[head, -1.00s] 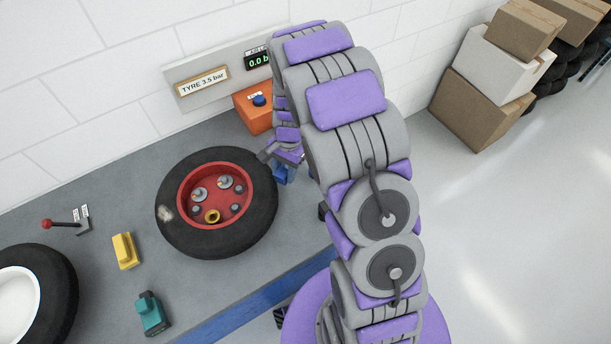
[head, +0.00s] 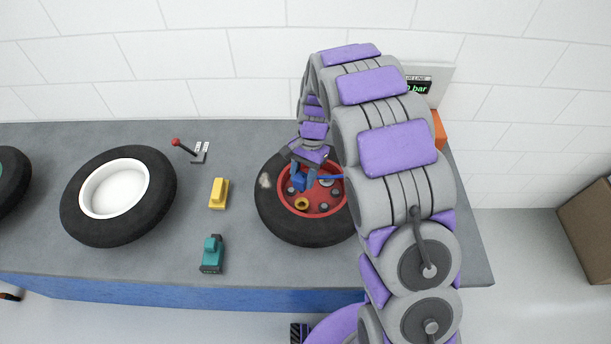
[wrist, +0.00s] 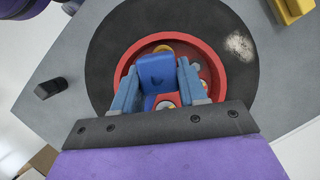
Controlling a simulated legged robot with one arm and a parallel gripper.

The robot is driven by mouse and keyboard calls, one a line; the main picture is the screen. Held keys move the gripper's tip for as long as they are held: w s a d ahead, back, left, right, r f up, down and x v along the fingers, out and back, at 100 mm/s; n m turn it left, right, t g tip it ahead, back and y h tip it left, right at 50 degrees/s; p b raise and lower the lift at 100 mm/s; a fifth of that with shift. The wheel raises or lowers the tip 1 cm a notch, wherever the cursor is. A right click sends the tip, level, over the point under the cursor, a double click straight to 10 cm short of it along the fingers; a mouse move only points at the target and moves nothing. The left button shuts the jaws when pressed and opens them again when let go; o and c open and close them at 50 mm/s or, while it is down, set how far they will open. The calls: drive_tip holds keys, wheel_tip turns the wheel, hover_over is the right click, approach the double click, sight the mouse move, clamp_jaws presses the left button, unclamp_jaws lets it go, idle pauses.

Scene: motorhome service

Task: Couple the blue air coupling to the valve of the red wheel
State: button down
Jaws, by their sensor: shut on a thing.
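The red wheel (head: 322,208), a black tyre with a red hub, lies flat on the workbench, partly hidden by my arm. My gripper (head: 306,172) is over the hub and shut on the blue air coupling (head: 300,181). In the wrist view the blue coupling (wrist: 158,72) sits between my two blue fingers, in front of the red hub (wrist: 208,68). A brass-coloured ring (head: 302,203) shows on the hub just in front of the coupling; in the wrist view it is mostly hidden behind the coupling. I cannot tell whether the coupling touches the hub. A blue hose (head: 331,177) runs right from the coupling.
A yellow block-like part (head: 219,193) and a teal one (head: 212,254) lie left of the wheel. A red-knobbed lever (head: 190,149) stands behind them. A white-hubbed wheel (head: 118,195) lies further left. An orange box (head: 438,130) is behind my arm.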

drive_tip(key=shift+r+p, duration=0.1)
drive_tip(key=shift+p, duration=0.2)
drive_tip(key=shift+a+f, duration=0.1)
drive_tip(key=shift+f, duration=2.9)
drive_tip(key=shift+f, duration=0.85)
drive_tip(key=shift+f, duration=0.85)
drive_tip(key=c, duration=0.5)
unclamp_jaws()
